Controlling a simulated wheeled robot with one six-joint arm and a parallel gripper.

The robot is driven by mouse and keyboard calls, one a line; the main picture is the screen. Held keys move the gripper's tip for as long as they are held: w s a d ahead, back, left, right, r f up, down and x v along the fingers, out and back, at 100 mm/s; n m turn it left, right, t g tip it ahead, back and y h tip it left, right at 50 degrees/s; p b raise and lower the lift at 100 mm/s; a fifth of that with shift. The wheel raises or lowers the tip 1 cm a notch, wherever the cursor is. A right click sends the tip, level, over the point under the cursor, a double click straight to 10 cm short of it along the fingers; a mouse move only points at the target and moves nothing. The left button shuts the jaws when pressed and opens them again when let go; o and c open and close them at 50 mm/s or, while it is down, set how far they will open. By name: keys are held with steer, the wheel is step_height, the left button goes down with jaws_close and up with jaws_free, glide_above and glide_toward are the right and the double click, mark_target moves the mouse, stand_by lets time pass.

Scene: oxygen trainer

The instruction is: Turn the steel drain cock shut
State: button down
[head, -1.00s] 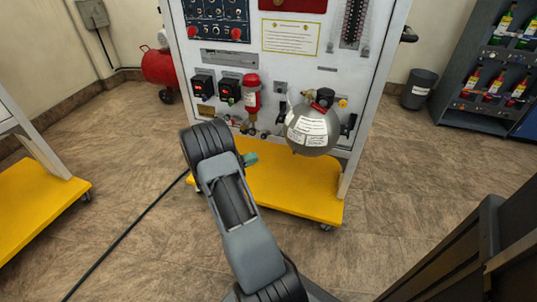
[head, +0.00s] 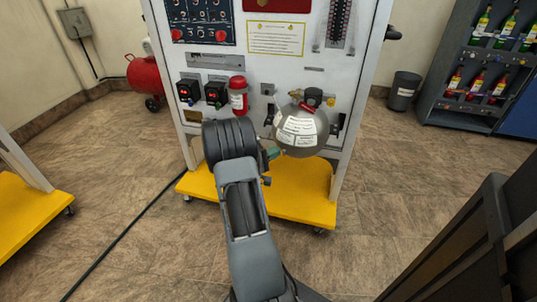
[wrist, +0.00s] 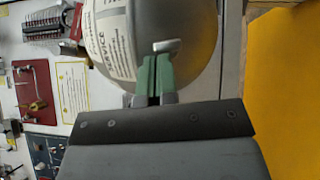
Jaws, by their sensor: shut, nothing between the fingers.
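A round steel tank (head: 302,137) with white labels is mounted on the front of the white panel. It fills the upper middle of the wrist view (wrist: 200,30). A small steel lever (wrist: 167,46), which looks like the drain cock, shows against the tank just beyond my fingertips. I cannot make it out in the head view. My gripper (wrist: 158,72) has green fingers pressed together with nothing between them. Its tips overlap the lever in the picture; I cannot tell whether they touch it. In the head view my gripper (head: 273,153) is at the tank's lower left, partly hidden by my arm.
A dark cabinet edge (head: 470,240) is at the lower right. Open floor lies between.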

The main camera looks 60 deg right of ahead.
stand_by(0.3)
steer(key=shift+s+d+r+m+y+b, duration=0.15)
steer(key=shift+s+r+m+y+b, duration=0.1)
steer(key=shift+s+m+y+b, duration=0.35)
steer(key=shift+w, duration=0.15)
steer(key=shift+w+f, duration=0.1)
steer(key=shift+w, duration=0.35)
steer(key=w, duration=0.1)
steer(key=w+a, duration=0.1)
steer(key=w+b, duration=0.1)
steer(key=shift+w+a+t, duration=0.2)
steer(key=shift+a+t, duration=0.1)
steer(key=p+v, duration=0.3)
steer(key=v, duration=0.7)
